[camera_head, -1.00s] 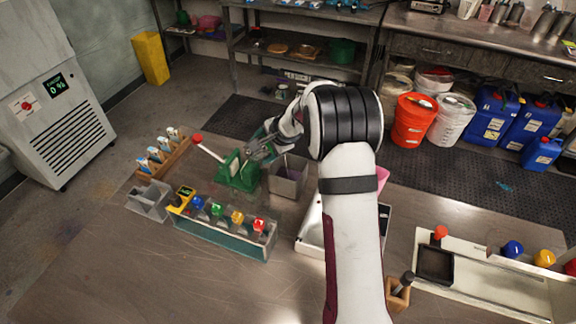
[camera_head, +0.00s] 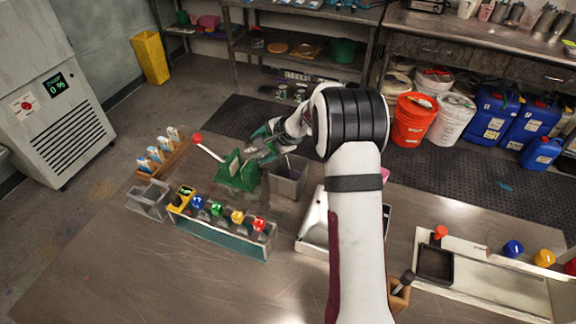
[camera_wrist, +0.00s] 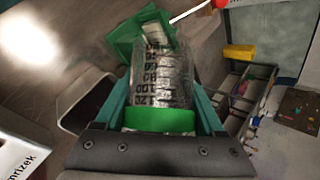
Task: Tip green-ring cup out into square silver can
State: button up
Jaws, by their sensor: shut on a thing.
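The green-ring cup is a clear graduated beaker with dark markings and a green band; in the wrist view the cup (camera_wrist: 163,78) sits between my gripper's fingers (camera_wrist: 163,105). My gripper (camera_head: 262,148) is shut on it. In the head view my gripper is above the green stand, just left of the square silver can, and the cup is hard to make out. The square silver can (camera_head: 288,186) stands open on the table with something purple inside. It also appears left of the cup in the wrist view (camera_wrist: 88,100). The cup's exact tilt and its contents are unclear.
A green stand (camera_head: 238,172) with a red-knobbed lever (camera_head: 206,145) is left of the can. A rack (camera_head: 225,238) of colour-topped pieces stands in front. A white tray (camera_head: 312,226) is right, partly behind my arm. The front table is clear.

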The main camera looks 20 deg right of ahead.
jog(key=shift+r+y, duration=0.2)
jog(key=shift+y, duration=0.2)
jog(key=shift+s+d+f+m+t+y, duration=0.2)
jog(key=shift+d+f+m+t+y, duration=0.15)
jog(key=shift+d+t+y, duration=0.35)
dwell(1.0)
jog(key=shift+r+m+y, duration=0.25)
jog(key=shift+y, duration=0.45)
dwell(0.6)
jog(key=shift+f, duration=0.1)
